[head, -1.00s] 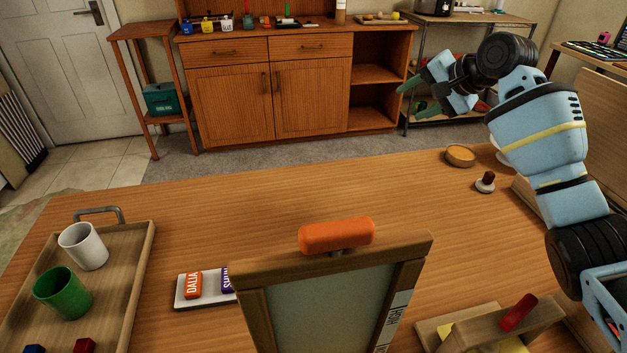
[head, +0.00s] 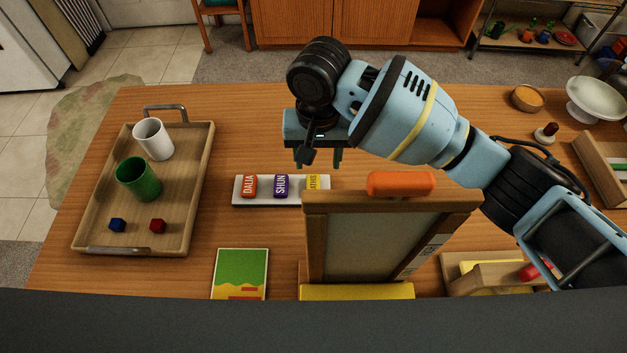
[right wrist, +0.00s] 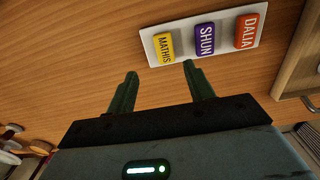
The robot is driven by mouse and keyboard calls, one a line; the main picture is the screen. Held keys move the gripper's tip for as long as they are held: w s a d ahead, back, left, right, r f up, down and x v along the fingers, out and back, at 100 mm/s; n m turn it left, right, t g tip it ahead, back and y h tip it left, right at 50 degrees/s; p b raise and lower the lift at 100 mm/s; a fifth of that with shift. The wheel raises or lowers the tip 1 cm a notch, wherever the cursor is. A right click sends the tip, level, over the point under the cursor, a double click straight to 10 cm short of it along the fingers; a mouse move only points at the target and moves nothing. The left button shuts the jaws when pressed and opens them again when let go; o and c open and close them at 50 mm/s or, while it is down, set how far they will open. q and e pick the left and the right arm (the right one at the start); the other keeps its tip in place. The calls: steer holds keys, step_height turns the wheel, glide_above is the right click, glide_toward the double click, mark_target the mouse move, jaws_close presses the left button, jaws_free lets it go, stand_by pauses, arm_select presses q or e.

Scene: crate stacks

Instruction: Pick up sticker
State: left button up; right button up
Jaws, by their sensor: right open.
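Three name stickers lie in a row on a white strip: orange DALIA (head: 249,186), purple SHUN (head: 281,186) and yellow MATHIS (head: 313,182). The right wrist view shows orange DALIA (right wrist: 247,31), purple SHUN (right wrist: 205,38) and yellow MATHIS (right wrist: 164,46) more clearly. The white strip (head: 265,199) lies on the wooden table. My right gripper (head: 320,158) is open and empty, above the table beside the yellow end of the strip. In the right wrist view its green fingertips (right wrist: 160,69) are apart, just short of MATHIS. My left gripper is in neither view.
A framed board (head: 368,242) with an orange handle (head: 401,184) stands right of the strip, beneath my right arm. A tray (head: 88,220) with cups and cubes is at left. A green-and-yellow card (head: 240,270) lies in front. Bare table lies between tray and strip.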

mark_target(314, 184)
step_height(314, 184, down, 2)
steer(key=shift+f, duration=0.25)
steer(key=shift+s+a+f+b, duration=0.1)
steer(key=shift+a+f+b, duration=0.15)
steer(key=shift+f, duration=1.05)
steer(key=shift+a+f+b, duration=0.15)
steer(key=shift+f+b, duration=0.1)
steer(key=shift+f, duration=1)
steer(key=c, duration=1)
